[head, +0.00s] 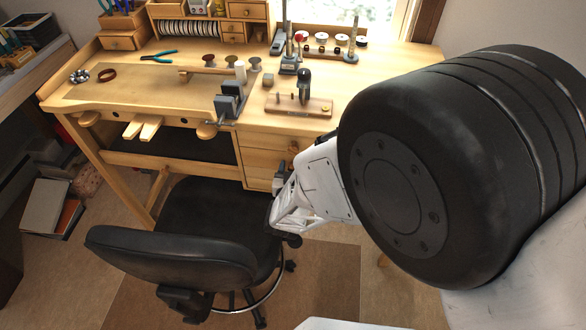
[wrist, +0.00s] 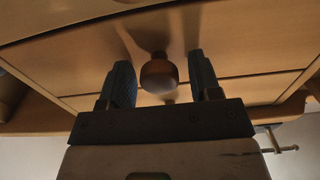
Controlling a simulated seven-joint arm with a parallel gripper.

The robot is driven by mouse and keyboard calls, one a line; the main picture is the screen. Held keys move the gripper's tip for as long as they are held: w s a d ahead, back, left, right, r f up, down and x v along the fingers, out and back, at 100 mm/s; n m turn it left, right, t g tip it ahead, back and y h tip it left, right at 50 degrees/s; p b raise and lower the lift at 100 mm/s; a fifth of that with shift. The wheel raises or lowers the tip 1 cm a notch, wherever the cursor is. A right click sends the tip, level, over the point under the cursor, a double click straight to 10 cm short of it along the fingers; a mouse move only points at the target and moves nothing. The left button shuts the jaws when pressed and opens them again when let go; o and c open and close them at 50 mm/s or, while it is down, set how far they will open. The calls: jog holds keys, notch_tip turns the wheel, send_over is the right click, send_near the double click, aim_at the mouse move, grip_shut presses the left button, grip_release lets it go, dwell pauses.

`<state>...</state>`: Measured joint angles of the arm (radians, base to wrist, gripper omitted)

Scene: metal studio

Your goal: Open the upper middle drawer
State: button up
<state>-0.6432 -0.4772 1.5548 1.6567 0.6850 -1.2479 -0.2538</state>
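The bench's drawer stack shows in the head view, with a top drawer front (head: 262,142) and its brown knob (head: 294,146), and a lower drawer front (head: 260,160) partly covered by my arm. The drawers look closed. My gripper (head: 281,178) is close to the fronts, below the top knob. In the wrist view, my gripper (wrist: 162,82) is open, with one dark finger on each side of a round brown knob (wrist: 159,74). Gaps show between the knob and both fingers. I cannot tell for sure which drawer this knob belongs to.
A black swivel chair (head: 175,255) stands left of my gripper, close to the bench. The wooden workbench (head: 190,95) carries a vise (head: 230,100), tools and small organizer drawers (head: 245,11).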

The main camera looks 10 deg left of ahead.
grip_shut()
jog(key=s, duration=0.8)
jog(key=shift+s, duration=0.2)
jog(key=shift+o, duration=0.5)
grip_release()
jog(key=shift+r, duration=0.1)
